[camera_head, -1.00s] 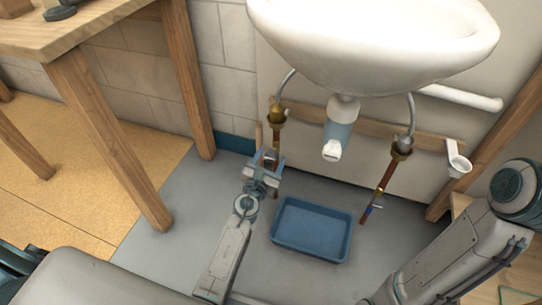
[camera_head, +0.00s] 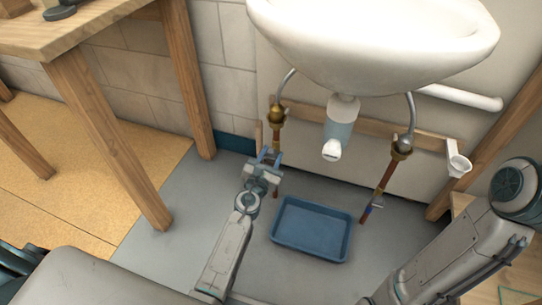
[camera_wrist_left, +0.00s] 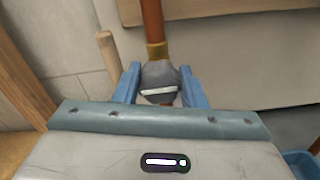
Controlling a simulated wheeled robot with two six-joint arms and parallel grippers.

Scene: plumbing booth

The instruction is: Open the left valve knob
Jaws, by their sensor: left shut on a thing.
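The left copper pipe (camera_wrist_left: 152,25) comes down from a brass fitting (camera_head: 277,112) under the sink. The left valve knob (camera_wrist_left: 160,77), grey with a pale bar across its face, sits below a brass collar (camera_wrist_left: 157,50) in the left wrist view. My left gripper (camera_head: 270,156) is at this pipe, and its blue fingers (camera_wrist_left: 160,88) are shut on the knob, one on each side. In the head view the gripper hides the knob. The right pipe (camera_head: 385,180) has a valve with red and blue parts low down. My right gripper is out of view.
A blue tray (camera_head: 312,254) lies on the grey floor right of my left forearm. The white sink (camera_head: 375,50) overhangs the pipes, with a drain trap (camera_head: 337,130) between them. A wooden table (camera_head: 105,140) stands at left. A wooden peg (camera_wrist_left: 109,52) is beside the left pipe.

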